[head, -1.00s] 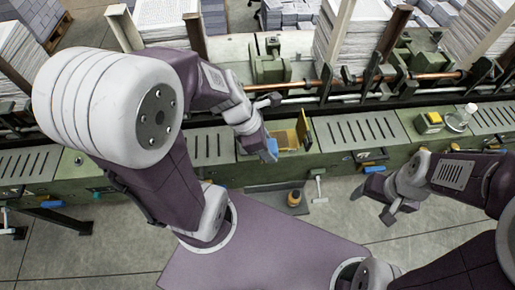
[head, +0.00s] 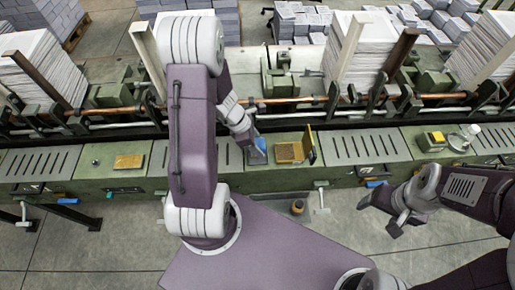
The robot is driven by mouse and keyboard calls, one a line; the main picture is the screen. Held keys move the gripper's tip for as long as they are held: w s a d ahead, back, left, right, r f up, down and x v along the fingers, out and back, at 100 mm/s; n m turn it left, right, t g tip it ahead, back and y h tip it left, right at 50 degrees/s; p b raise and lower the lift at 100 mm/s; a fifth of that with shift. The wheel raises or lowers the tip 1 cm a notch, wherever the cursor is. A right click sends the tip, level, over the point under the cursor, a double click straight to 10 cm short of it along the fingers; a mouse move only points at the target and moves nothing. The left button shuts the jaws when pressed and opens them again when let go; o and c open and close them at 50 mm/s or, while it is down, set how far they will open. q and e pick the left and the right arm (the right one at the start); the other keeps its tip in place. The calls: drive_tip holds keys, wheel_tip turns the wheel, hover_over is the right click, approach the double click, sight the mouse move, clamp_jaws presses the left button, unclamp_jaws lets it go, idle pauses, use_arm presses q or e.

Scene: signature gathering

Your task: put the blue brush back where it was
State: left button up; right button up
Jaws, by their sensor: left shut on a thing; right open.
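My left gripper (head: 248,140) reaches over the green machine ledge and is shut on a blue thing (head: 260,144), which looks like the blue brush. The gripper partly hides it. I cannot tell whether the brush touches the ledge. My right gripper (head: 385,213) is open and empty, in front of the machine at the right.
The green ledge has slotted grey plates (head: 356,146) on both sides of the box. A brass-coloured plate (head: 129,161) lies at the left. Paper stacks (head: 358,45) rise behind.

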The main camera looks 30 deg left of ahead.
use_arm(q)
wheel_tip(320, 180, down, 2)
drive_tip(key=shift+s+f, duration=0.1)
drive_tip(key=shift+f, duration=0.05)
drive_tip(key=shift+f+b, duration=0.3)
drive_tip(key=shift+f, duration=0.05)
drive_tip(key=shift+a, duration=0.15)
use_arm(e)
drive_tip(key=shift+w+a+f, duration=0.1)
drive_tip(key=shift+a+f, duration=0.05)
drive_tip(key=shift+f, duration=0.4)
use_arm(q)
drive_tip(key=shift+f, duration=0.15)
drive_tip(key=o, duration=1.3)
use_arm(e)
drive_tip(key=shift+f, duration=0.2)
